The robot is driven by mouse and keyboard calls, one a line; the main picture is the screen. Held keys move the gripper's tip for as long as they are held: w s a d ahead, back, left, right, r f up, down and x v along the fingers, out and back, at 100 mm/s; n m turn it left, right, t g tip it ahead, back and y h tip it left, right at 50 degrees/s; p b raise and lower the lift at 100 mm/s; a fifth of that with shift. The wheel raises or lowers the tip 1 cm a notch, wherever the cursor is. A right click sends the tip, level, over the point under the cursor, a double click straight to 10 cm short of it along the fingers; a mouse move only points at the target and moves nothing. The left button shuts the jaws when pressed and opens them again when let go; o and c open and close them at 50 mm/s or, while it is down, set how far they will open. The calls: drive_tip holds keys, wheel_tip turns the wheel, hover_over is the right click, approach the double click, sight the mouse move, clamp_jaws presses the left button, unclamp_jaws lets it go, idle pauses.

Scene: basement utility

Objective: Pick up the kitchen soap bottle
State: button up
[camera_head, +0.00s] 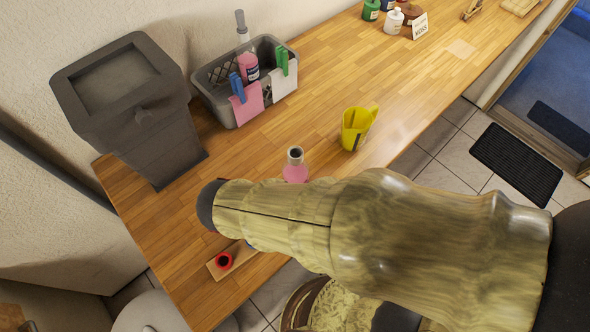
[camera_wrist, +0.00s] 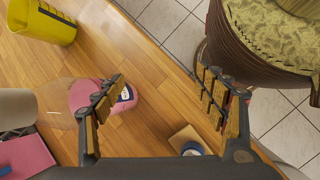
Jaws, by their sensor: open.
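A bottle of pink liquid (camera_head: 295,172) with a dark-topped neck, apparently the soap bottle, stands on the wooden counter, partly hidden behind my arm in the head view. In the wrist view the pink bottle (camera_wrist: 84,95) shows its clear body and a label at its right end. My gripper (camera_wrist: 165,92) is open and empty, its fingers wide apart. The left finger overlaps the bottle in the picture, and most of the bottle lies left of the gap. I cannot tell whether they touch. The fingers are hidden in the head view.
A yellow jug (camera_head: 354,128) stands beyond the bottle. A grey basket (camera_head: 228,108) with cloths and another bottle is at the back, beside a dark grey container (camera_head: 130,105). A small wooden board (camera_head: 240,253) lies near the front edge. A patterned stool (camera_wrist: 270,40) stands beside the counter.

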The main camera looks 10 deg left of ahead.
sight(295, 170)
drive_tip(key=w+a+r+n+t+h+p, duration=0.2)
drive_tip(key=w+a+r+n+t, duration=0.45)
drive_tip(key=n, duration=0.45)
drive_tip(key=shift+m+t, duration=0.3)
drive_tip(key=shift+t, duration=0.35)
drive_tip(key=shift+w+d+f+b, duration=0.45)
drive_tip(key=shift+w+d+f, duration=0.4)
drive_tip(key=shift+w+f, duration=0.3)
drive_tip(key=shift+w+d+f+b, duration=0.4)
drive_tip(key=shift+w+d+f, duration=0.45)
drive_tip(key=shift+w+f, duration=0.3)
drive_tip(key=shift+s, duration=0.1)
drive_tip(key=c, duration=0.3)
drive_tip(key=c, duration=1.4)
drive_tip(key=shift+r, duration=0.1)
